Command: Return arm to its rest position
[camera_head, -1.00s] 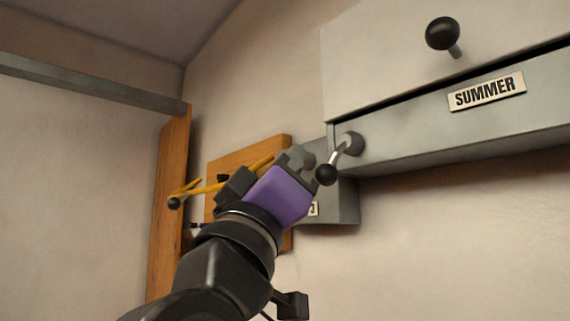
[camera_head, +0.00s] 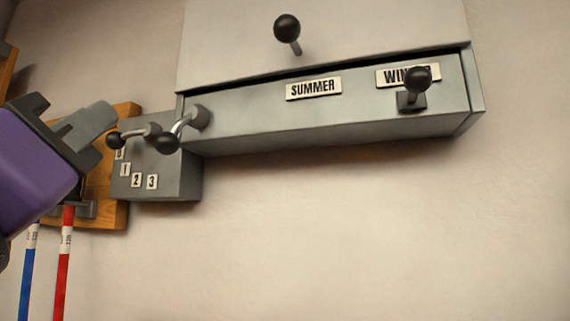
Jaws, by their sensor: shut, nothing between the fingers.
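My gripper (camera_head: 84,127) is at the left edge of the head view, with a purple body and grey-black fingers. Its fingers are shut with nothing between them. They point up and right toward a grey box (camera_head: 163,190) with number labels and a black-knobbed lever (camera_head: 134,135). The gripper looks apart from the lever, though the depth between them is hard to judge. The rest of my arm is mostly outside the picture.
A grey wall unit has a SUMMER label (camera_head: 314,88), a WINTER label (camera_head: 393,76) partly hidden by a black knob (camera_head: 418,80), and an upper knob (camera_head: 287,27). A wooden board (camera_head: 115,216) and red (camera_head: 62,270) and blue (camera_head: 26,280) rods are at left. The wall below is clear.

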